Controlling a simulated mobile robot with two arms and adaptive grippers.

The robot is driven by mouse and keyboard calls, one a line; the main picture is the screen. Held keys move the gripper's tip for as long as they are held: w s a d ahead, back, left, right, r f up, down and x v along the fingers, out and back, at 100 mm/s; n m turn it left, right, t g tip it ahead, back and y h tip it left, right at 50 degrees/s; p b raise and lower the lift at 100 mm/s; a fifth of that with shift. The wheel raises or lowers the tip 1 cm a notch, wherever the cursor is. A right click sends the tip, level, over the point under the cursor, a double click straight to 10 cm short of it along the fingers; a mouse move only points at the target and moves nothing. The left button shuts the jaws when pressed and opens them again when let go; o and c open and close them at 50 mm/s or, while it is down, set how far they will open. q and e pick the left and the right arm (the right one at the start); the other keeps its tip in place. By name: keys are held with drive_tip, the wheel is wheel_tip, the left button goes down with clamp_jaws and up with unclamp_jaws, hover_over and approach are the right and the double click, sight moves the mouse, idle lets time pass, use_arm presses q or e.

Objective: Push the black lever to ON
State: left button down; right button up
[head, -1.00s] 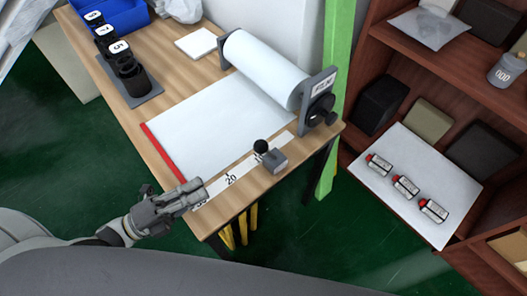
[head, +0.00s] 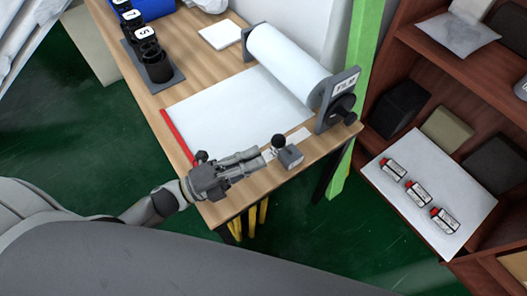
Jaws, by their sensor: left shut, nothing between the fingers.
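The black lever (head: 278,142) has a round knob and sits by a small grey block (head: 291,156) near the front right edge of the wooden table. My left gripper (head: 262,156) is shut and empty, pointing right along the table's front edge. Its fingertips are just left of the lever. I cannot tell whether they touch it. No ON label can be read. My right gripper is not in view.
A white paper roll (head: 290,62) on a stand lies behind the lever, with a paper sheet (head: 235,108) spread out from it. Black holders (head: 152,62) stand at the back left. A green post (head: 358,80) and a wooden shelf (head: 375,150) are at right.

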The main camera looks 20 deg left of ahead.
use_arm(q)
drive_tip(key=shift+x, duration=1.4)
